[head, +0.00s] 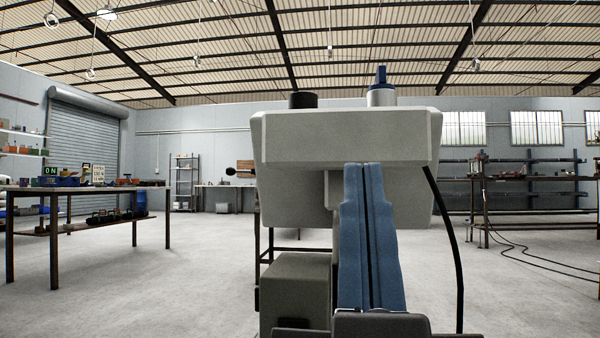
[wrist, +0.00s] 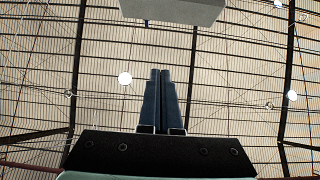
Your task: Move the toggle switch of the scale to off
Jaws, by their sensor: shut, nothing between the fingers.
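A light grey box-shaped unit (head: 300,140), which looks like the scale, fills the middle of the head view. On its top right stands a silver round collar with an upright blue lever (head: 381,78), apparently the toggle switch. A short black cylinder (head: 302,100) is on its top left. My gripper (head: 363,165) points up in front of the unit, its two blue fingers closed together and empty, with tips below the lever. In the wrist view my gripper (wrist: 160,72) is below the pale unit (wrist: 172,10). A small blue bit (wrist: 146,22) shows at that unit's lower edge.
A black cable (head: 450,240) hangs right of the unit. A dark grey-green box (head: 295,290) is below it. Racks stand at right. The floor at both sides is mostly open.

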